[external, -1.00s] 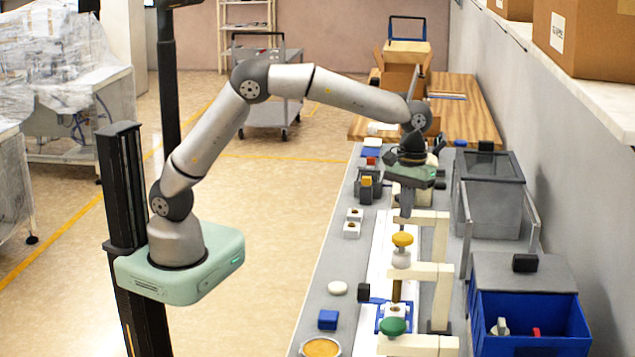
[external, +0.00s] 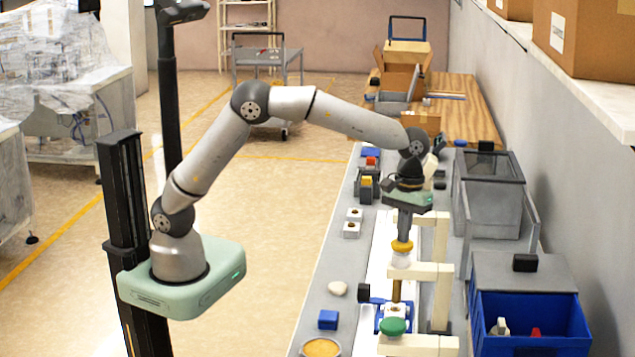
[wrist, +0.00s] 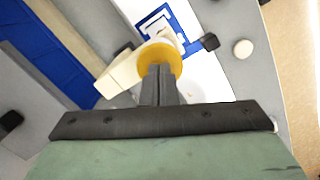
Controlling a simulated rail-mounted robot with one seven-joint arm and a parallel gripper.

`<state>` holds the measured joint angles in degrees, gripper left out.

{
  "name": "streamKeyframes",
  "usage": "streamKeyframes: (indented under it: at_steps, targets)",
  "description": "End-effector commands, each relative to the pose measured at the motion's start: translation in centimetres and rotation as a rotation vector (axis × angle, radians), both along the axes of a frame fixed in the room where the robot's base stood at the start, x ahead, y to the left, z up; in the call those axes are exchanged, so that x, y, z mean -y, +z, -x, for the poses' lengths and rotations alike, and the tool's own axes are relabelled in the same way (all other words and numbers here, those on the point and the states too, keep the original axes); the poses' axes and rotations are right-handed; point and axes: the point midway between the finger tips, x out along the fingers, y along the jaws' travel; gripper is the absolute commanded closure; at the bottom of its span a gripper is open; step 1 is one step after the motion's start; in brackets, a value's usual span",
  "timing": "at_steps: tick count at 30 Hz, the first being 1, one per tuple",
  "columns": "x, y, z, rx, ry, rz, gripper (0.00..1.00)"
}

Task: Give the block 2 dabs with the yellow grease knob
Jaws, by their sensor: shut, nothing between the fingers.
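The yellow grease knob (external: 402,246) tops a white part on a cream bracket arm, with a brown rod below it. My gripper (external: 404,238) is shut and empty, pointing down, with its fingertips at the knob's top, seemingly touching it. In the wrist view the closed fingers (wrist: 160,84) overlap the yellow knob (wrist: 173,58). Below the rod is a blue-edged fixture (external: 378,312) on the white track. A pale block seems to sit in it, partly hidden by the rod and the green knob (external: 393,326). The fixture also shows in the wrist view (wrist: 181,22).
Cream bracket arms (external: 428,271) stand close to the right of my gripper. A blue bin (external: 530,310) is at the right. A blue block (external: 328,319), a white round piece (external: 338,288) and a bowl (external: 321,347) lie left of the track.

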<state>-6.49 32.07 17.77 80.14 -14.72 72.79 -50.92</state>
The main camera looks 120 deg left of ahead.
Motion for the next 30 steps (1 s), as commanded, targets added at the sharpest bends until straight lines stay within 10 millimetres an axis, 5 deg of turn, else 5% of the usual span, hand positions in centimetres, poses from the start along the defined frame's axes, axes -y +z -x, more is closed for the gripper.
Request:
streamKeyframes:
  at_steps: [8, 15, 24, 30]
  targets:
    - [-0.3, -0.1, 0.0, -0.003, 0.001, 0.000, 1.00]
    - [-3.0, 1.0, -0.6, -0.002, 0.002, 0.000, 1.00]
    - [-3.0, 0.7, -0.6, -0.001, 0.000, 0.001, 1.00]
    - [-3.2, 2.7, -0.8, 0.003, 0.000, -0.001, 1.00]
